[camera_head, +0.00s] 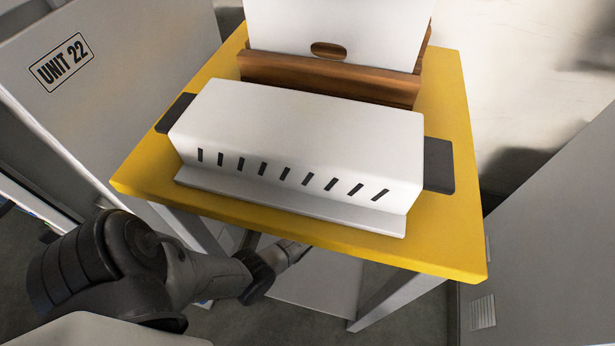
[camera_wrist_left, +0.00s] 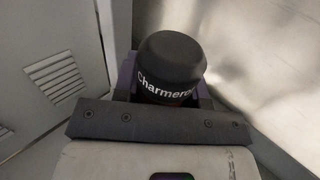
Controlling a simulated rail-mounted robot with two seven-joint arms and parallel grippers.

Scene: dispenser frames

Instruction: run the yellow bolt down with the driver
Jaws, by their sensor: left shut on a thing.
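My left gripper (camera_wrist_left: 166,88) is shut on a black, round-topped tool with white lettering that reads "Charmero…". This looks like the driver (camera_wrist_left: 172,58); its far end is hidden from the left wrist view. In the head view my left arm comes in from the lower left, and its wrist end reaches in below the front edge of the yellow table. The fingers and the driver cannot be made out there. The yellow bolt is not seen in either view. My right gripper is in neither view.
A white slotted box (camera_head: 300,140) with dark side tabs stands on the yellow table (camera_head: 445,250). Behind it is a brown wooden holder with a white panel (camera_head: 335,30). A grey cabinet marked UNIT 22 (camera_head: 95,110) stands left, and a grey panel (camera_head: 560,240) right.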

